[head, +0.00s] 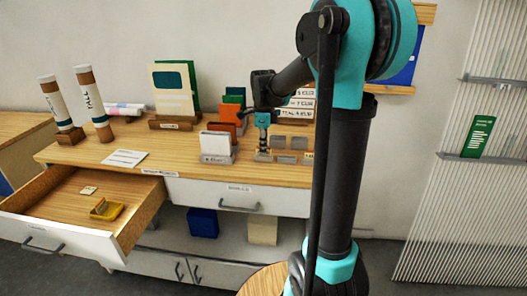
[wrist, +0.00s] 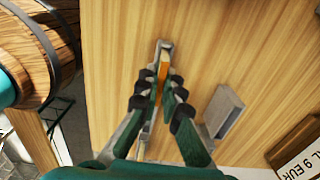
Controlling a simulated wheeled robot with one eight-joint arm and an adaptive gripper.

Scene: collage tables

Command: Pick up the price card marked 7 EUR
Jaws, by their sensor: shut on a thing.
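My gripper (wrist: 160,92) is shut on a thin card (wrist: 163,68) in the wrist view. In the head view my gripper (head: 263,122) points down at the row of small grey blocks on the table. What it holds is mostly hidden there.
Another small grey block (wrist: 224,110) stands right of the held card. In the head view, a grey holder with cards (head: 217,158) stands left of my gripper, and more grey blocks (head: 299,142) stand right. An open drawer (head: 60,215) juts out at left.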

